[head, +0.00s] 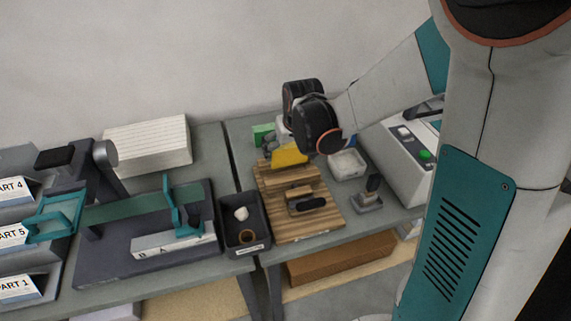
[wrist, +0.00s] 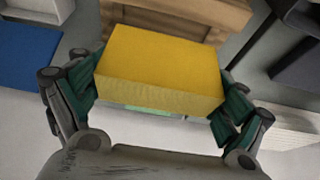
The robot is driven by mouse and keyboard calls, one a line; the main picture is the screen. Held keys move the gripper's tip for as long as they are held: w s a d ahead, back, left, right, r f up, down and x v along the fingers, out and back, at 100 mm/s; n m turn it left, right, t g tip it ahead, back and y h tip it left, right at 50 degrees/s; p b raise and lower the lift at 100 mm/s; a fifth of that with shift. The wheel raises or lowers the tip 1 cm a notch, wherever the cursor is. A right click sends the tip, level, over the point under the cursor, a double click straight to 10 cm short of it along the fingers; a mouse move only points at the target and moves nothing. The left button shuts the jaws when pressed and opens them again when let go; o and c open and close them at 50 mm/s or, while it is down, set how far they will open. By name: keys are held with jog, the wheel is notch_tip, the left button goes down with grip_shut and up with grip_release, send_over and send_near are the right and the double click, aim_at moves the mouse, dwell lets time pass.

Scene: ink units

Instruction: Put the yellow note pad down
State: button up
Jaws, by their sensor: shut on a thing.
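The yellow note pad (wrist: 160,65) is a thick yellow block held between the two fingers of my gripper (wrist: 160,95) in the wrist view. In the head view the yellow pad (head: 290,154) shows just below my gripper (head: 277,148), over the far end of a wooden board (head: 328,219). My wrist partly hides the gripper there. I cannot tell whether the pad touches anything under it.
A dark bin (head: 262,234) stands left of the board. A white tray (head: 347,165) and a stamp (head: 368,198) stand to its right, with a grey machine (head: 396,150) beyond. A green box (head: 262,134) is behind.

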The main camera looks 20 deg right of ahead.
aim_at(288, 164)
jog(key=shift+f+b, duration=0.95)
jog(key=shift+f, duration=2.25)
jog(key=shift+f, duration=0.1)
jog(key=o, duration=0.8)
jog(key=shift+f, duration=0.1)
jog(key=shift+c, duration=0.2)
jog(key=shift+o, duration=0.5)
